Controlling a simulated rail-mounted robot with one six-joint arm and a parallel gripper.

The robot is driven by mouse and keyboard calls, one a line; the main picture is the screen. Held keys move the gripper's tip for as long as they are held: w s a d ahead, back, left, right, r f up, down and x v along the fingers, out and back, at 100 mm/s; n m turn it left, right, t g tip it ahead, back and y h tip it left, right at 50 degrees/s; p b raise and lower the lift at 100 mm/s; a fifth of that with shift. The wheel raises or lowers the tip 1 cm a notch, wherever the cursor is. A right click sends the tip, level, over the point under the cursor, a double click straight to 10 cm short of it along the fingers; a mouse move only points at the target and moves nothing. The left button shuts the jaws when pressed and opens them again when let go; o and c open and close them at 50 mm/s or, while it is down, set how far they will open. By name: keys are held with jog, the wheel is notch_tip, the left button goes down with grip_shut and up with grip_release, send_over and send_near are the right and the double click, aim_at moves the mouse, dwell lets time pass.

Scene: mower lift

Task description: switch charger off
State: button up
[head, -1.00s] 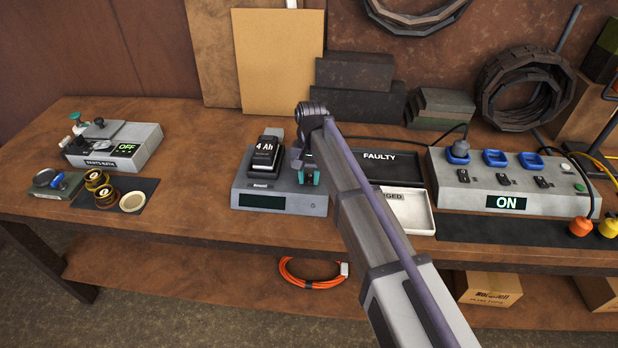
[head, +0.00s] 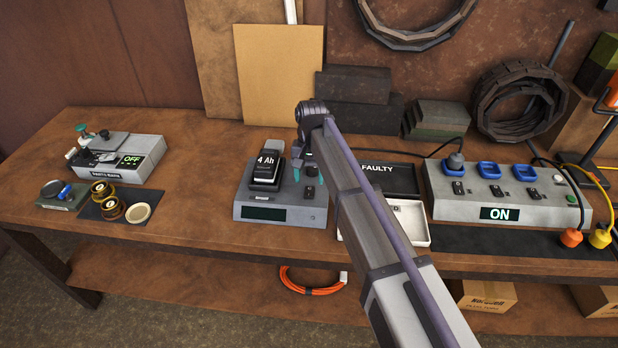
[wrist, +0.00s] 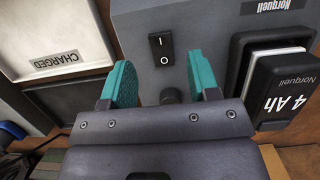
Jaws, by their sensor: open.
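The grey charger (head: 250,196) stands mid-bench with a black 4 Ah battery (head: 267,168) seated on it. Its front display (head: 264,214) is dark, with no text I can read. The black rocker switch (head: 310,192), marked I and O, is on the charger's top, right of the battery; it also shows in the wrist view (wrist: 161,48). My gripper (head: 310,174) is above the charger's right side. In the wrist view its teal fingers (wrist: 161,66) are open and empty, one on each side of the switch's line, apart from the switch. I cannot tell which way the rocker is tipped.
The FAULTY tray (head: 397,180) and CHARGED tray (head: 415,232) sit right of the charger. A socket box (head: 508,200) reading ON is farther right. A parts bath (head: 113,168) reading OFF is at left. Bare bench lies left of the charger.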

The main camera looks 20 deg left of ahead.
aim_at(310, 187)
jog(key=p+v, duration=0.4)
jog(key=v, duration=0.2)
jog(key=shift+r, duration=0.2)
jog(key=shift+f, duration=0.1)
jog(key=s+d+t, duration=0.1)
jog(key=s+d, duration=0.4)
jog(key=d, duration=0.7)
jog(key=s+d+m+t, duration=0.1)
jog(key=s+d, duration=0.5)
jog(key=d, duration=0.7)
jog(key=s+d+m+t, duration=0.1)
jog(key=s+d, duration=0.4)
jog(key=d, duration=0.7)
jog(key=shift+s+d+f+y, duration=0.15)
jog(key=shift+s+f+y, duration=0.1)
jog(key=shift+y, duration=0.05)
